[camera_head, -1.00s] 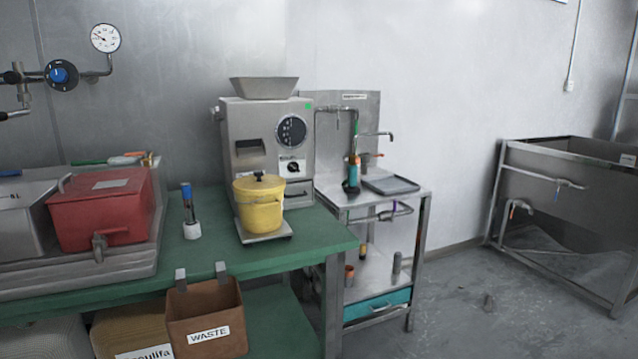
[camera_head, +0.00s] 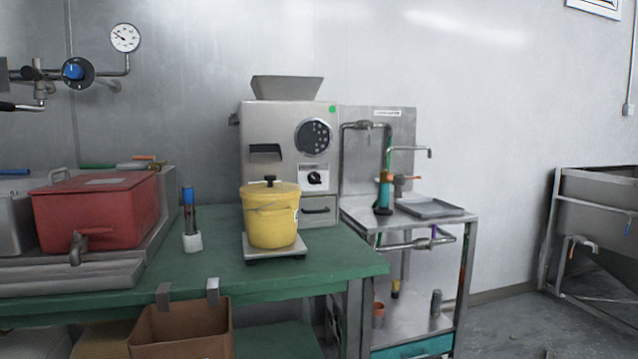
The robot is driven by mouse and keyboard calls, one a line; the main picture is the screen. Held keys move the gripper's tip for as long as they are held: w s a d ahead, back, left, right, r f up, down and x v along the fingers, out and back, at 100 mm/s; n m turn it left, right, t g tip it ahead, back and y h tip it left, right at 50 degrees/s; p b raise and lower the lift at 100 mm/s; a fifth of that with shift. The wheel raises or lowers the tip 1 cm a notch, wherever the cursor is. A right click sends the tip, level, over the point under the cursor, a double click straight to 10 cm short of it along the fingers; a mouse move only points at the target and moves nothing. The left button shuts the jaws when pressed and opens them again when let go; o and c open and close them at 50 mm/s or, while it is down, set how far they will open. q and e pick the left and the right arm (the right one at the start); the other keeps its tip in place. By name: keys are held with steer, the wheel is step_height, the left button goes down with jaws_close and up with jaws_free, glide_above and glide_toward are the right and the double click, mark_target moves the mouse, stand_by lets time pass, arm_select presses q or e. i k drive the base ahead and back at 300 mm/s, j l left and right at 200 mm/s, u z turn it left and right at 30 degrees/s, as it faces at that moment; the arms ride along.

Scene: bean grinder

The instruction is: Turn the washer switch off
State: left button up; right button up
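A grey metal machine (camera_head: 290,128) with a hopper on top stands at the back of the green table (camera_head: 225,276). Its front has a round dark dial (camera_head: 314,136) and, below it, a black rotary switch knob (camera_head: 315,178) on a small labelled plate. I cannot tell from here which position the knob points to or whether this is the washer switch. A small green mark is at its upper right. A yellow lidded pot (camera_head: 270,215) stands on a scale in front of the machine. Neither gripper is in view.
A red box (camera_head: 98,212) with a spigot sits in a grey tray at left. A small holder with blue-topped tools (camera_head: 191,222) stands beside the pot. A metal sink cart (camera_head: 410,215) is at right. A brown waste bin (camera_head: 180,335) hangs at the table's front.

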mark_target(314, 177)
steer(key=i+u, duration=0.3)
steer(key=i, duration=0.2)
steer(key=i+l+u, duration=0.15)
steer(key=i+u, duration=0.2)
steer(key=i, duration=0.15)
steer(key=i+l+u, duration=0.3)
steer(key=i, duration=0.2)
